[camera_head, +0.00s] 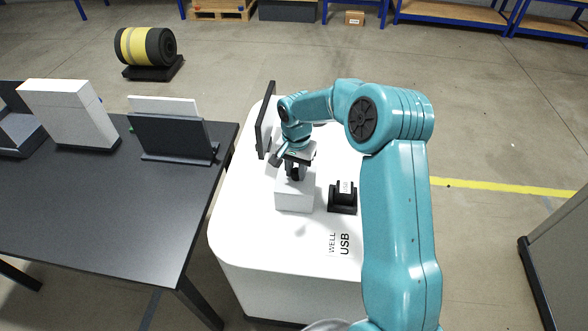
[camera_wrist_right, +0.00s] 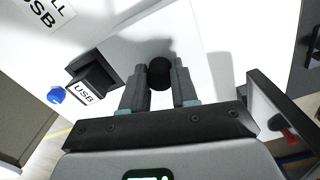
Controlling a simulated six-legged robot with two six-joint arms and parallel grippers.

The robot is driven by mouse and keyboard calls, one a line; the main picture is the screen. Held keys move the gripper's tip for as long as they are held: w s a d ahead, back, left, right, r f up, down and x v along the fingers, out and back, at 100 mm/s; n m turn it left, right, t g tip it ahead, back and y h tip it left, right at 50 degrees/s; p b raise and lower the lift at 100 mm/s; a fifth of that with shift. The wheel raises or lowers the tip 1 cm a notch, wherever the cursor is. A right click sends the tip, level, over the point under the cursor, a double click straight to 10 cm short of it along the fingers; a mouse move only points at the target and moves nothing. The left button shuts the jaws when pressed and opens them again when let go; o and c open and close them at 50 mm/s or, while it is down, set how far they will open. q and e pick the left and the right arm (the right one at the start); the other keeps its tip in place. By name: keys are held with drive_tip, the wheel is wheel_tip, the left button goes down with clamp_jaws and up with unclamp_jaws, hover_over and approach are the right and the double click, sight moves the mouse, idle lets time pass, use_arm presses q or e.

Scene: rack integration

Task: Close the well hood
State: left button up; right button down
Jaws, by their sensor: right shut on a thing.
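My right gripper (camera_head: 295,169) reaches down from above to a white box (camera_head: 294,197) on the white rounded table. In the right wrist view, the fingers (camera_wrist_right: 160,76) are closed around a round black knob (camera_wrist_right: 159,73) in front of a white surface (camera_wrist_right: 207,40). I take the white box with the knob to be the well hood, but its label is not on it. The gripper hides the top of the box in the head view, so I cannot tell how the hood sits. My left gripper is in neither view.
A black USB holder (camera_head: 342,199) stands just right of the box. An upright dark panel (camera_head: 266,120) stands at the table's left edge. The white table's front (camera_head: 285,240) is clear beside its printed labels. A black desk (camera_head: 80,195) stands at the left.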

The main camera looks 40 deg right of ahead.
drive_tip(key=s+d+b, duration=0.1)
drive_tip(key=s+d, duration=0.2)
drive_tip(key=s+d+b, duration=0.1)
drive_tip(key=s+d, duration=0.2)
drive_tip(key=s, duration=0.1)
drive_tip(key=s+d+b, duration=0.1)
drive_tip(key=s+d, duration=0.2)
drive_tip(key=s, duration=0.1)
drive_tip(key=shift+w, duration=0.1)
drive_tip(key=c, duration=1.3)
unclamp_jaws()
drive_tip(key=o, duration=0.4)
drive_tip(key=shift+o, duration=0.2)
drive_tip(key=shift+w+f, duration=0.1)
